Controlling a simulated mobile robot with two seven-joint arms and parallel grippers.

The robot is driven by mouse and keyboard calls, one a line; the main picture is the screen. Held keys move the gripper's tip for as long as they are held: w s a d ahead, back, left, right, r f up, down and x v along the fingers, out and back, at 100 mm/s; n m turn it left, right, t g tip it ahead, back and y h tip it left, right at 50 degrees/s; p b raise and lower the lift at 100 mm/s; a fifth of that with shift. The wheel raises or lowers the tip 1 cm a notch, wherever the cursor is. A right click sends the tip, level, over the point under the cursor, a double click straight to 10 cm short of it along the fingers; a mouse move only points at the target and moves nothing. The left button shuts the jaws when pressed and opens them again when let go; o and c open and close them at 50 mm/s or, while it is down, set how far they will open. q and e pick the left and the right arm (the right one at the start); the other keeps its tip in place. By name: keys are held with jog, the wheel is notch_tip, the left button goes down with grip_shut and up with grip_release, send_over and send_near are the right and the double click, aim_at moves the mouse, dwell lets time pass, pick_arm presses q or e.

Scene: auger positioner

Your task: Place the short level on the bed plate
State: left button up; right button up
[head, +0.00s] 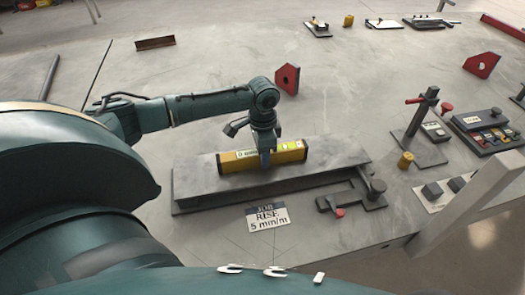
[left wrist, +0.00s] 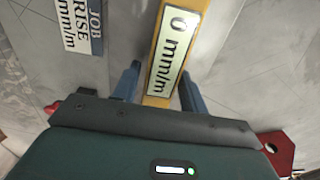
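The short level (head: 290,153), a yellow bar with dark ends, lies on the grey bed plate (head: 335,156) and appears to rest on its top. In the left wrist view the level (left wrist: 169,50) has a label reading 0 mm/m. My left gripper (head: 264,157) points down over the middle of the level. In the left wrist view its two blue fingers (left wrist: 157,84) stand on either side of the level, with a gap showing on the left, so it looks open. The fingertips' depth beside the level is hard to tell. My right gripper is not in view.
A card (head: 267,216) reading JOB RISE 5 mm/m lies in front of the plate. A crank-like bracket with a red knob (head: 340,213) is at the plate's front right. A red block (head: 287,79) stands behind. A post stand (head: 417,140) and a tool case (head: 487,131) are at right.

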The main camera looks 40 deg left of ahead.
pick_arm(q)
jog(key=shift+o, duration=0.7)
notch_tip(320, 180, up, 12)
jog(key=shift+r, duration=0.15)
dwell(0.5)
